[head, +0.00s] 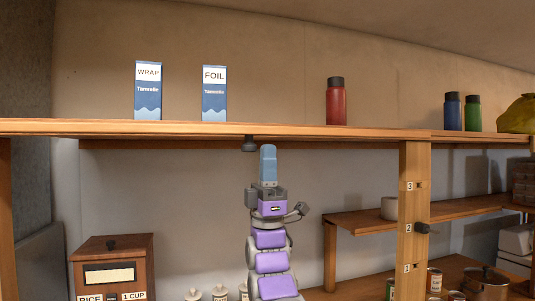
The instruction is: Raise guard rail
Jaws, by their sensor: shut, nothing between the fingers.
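A long wooden bar (330,131) runs across the view along the front of the upper shelf. I cannot tell whether it is the guard rail or the shelf's edge. A dark knob (249,144) sits at its underside. A wooden post (412,205) at the right bears the marks 1, 2 and 3 from bottom to top. A dark peg or knob (423,228) sticks out at mark 2. My gripper (268,149) points up, shut and empty, with its blue fingers just below the bar and right of the first knob. I cannot tell whether it touches either.
A wrap box (148,91), a foil box (214,94), a red bottle (336,102), a blue bottle (453,112) and a green bottle (473,114) stand above the bar. A wooden rice bin (113,268) stands lower left. A lower shelf (365,218) lies right.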

